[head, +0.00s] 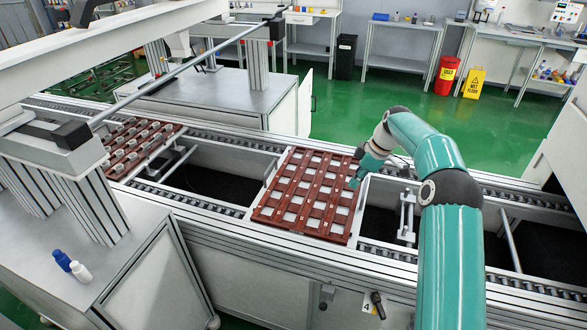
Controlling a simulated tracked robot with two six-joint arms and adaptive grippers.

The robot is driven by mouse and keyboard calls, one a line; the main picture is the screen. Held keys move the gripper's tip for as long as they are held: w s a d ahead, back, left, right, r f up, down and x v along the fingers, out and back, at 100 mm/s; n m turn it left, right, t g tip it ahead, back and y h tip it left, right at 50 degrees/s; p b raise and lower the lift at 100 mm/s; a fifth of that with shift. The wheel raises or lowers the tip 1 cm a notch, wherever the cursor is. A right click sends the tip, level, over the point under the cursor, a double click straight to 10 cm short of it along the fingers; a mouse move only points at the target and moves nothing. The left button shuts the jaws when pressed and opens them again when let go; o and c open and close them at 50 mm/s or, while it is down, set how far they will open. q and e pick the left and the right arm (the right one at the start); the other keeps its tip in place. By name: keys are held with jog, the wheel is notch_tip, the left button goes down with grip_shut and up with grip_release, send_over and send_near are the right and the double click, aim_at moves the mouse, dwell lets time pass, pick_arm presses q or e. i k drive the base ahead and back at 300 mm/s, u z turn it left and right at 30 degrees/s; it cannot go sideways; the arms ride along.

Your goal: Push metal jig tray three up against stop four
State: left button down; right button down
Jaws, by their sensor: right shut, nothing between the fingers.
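A red-brown jig tray (264,212) with rows of pale metal squares lies flat across the conveyor rails in the middle of the head view. I see no number on it. A label "4" (366,301) is on the conveyor's front side, below and right of this tray. A metal fixture (407,217) stands between the rails, right of the tray and apart from it; I cannot tell if it is stop four. My right gripper (354,181) is shut and empty at the tray's right edge, near its far corner; contact is unclear. My left gripper is not in view.
Another red-brown tray (112,172) with metal parts sits further left on the conveyor (225,185), with an open gap between the trays. A metal bar (180,76) crosses above the left side.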

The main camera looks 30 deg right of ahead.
aim_at(307, 193)
jog(key=i, duration=0.95)
jog(key=u, duration=0.05)
